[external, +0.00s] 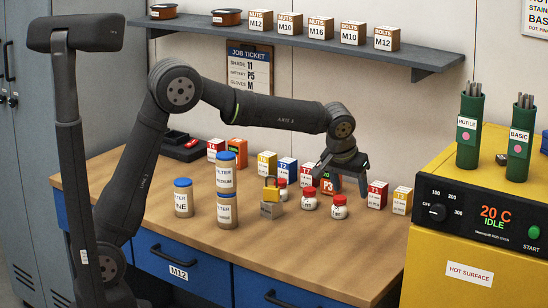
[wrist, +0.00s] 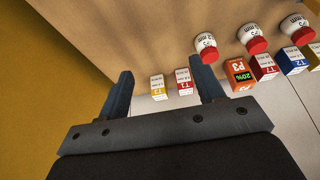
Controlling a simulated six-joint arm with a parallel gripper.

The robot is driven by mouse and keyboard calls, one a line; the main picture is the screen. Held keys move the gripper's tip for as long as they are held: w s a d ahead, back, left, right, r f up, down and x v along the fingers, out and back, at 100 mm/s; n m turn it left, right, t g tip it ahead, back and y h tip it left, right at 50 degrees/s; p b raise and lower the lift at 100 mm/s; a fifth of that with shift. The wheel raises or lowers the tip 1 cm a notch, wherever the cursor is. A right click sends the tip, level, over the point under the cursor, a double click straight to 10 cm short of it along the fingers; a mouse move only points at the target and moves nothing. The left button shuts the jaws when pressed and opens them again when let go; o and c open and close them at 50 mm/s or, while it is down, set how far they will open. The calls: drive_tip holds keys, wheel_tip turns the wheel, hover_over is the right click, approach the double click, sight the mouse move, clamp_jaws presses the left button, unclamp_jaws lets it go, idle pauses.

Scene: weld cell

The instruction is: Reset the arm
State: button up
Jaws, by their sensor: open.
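My arm reaches across the wooden bench from the left in the external view, its elbow high and its forearm roughly level. My gripper (external: 341,186) points down above the right part of the bench, among small boxes and bottles. In the wrist view my gripper (wrist: 166,78) is open, its two dark fingers wide apart with nothing held between them.
Red-capped bottles (external: 339,207) stand close by the gripper. The yellow oven (external: 470,274) is at right. A shelf (external: 300,42) with boxes hangs above the bench.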

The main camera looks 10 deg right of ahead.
drive_tip(key=s+d+f+m, duration=0.2)
drive_tip(key=s+d, duration=0.3)
drive_tip(key=d, duration=0.1)
drive_tip(key=shift+h, duration=0.4)
drive_tip(key=w+f, duration=0.2)
drive_tip(key=w, duration=0.1)
drive_tip(key=w+d+f, duration=0.1)
drive_tip(key=w+f, duration=0.1)
drive_tip(key=w, duration=0.1)
drive_tip(key=w+f, duration=0.1)
drive_tip(key=w, duration=0.2)
drive_tip(key=shift+w+d+f, duration=0.2)
drive_tip(key=shift+w+f, duration=0.15)
drive_tip(key=shift+f, duration=0.05)
drive_tip(key=shift+g, duration=0.3)
drive_tip(key=s+a+r, duration=0.2)
drive_tip(key=s+r, duration=0.4)
drive_tip(key=s, duration=0.3)
drive_tip(key=w+a+r+n, duration=0.2)
drive_tip(key=w+a, duration=0.3)
drive_tip(key=a, duration=0.2)
drive_tip(key=shift+w+r+n+y, duration=0.15)
drive_tip(key=shift+w+n+y, duration=0.15)
drive_tip(key=shift+y, duration=0.1)
